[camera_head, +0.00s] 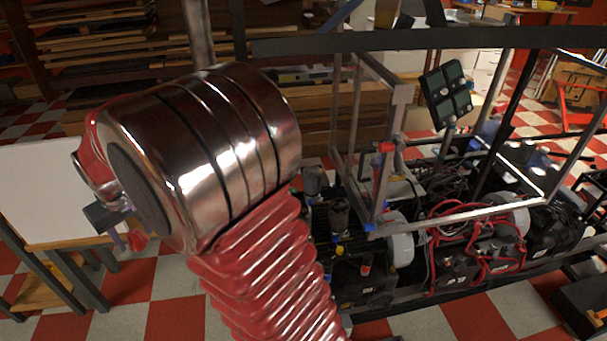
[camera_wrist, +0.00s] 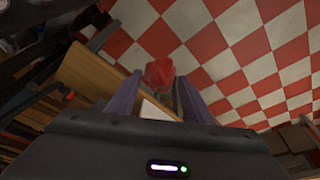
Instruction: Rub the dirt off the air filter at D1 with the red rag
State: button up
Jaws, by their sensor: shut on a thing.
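My gripper (camera_wrist: 158,82) is shut on the red rag (camera_wrist: 159,71), which shows as a small bunched red lump between the two purple-grey fingertips in the wrist view. In the head view the rag (camera_head: 137,241) is a small red patch at the end of my gripper (camera_head: 128,238), left of my chrome wrist and in front of a white-topped table. My arm hides part of the gripper. I cannot pick out the air filter or a D1 label in either view. The rag is held in the air, apart from the machine.
A machine in an open metal frame (camera_head: 384,150), with cables and red hoses (camera_head: 470,235), fills the right side. A dark four-pane panel (camera_head: 447,95) stands on it. The white-topped table (camera_head: 45,195) is at the left. Red and white checkered floor (camera_head: 180,318) is clear between them.

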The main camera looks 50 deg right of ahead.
jog(key=shift+w+a, duration=0.1)
jog(key=shift+a, duration=0.1)
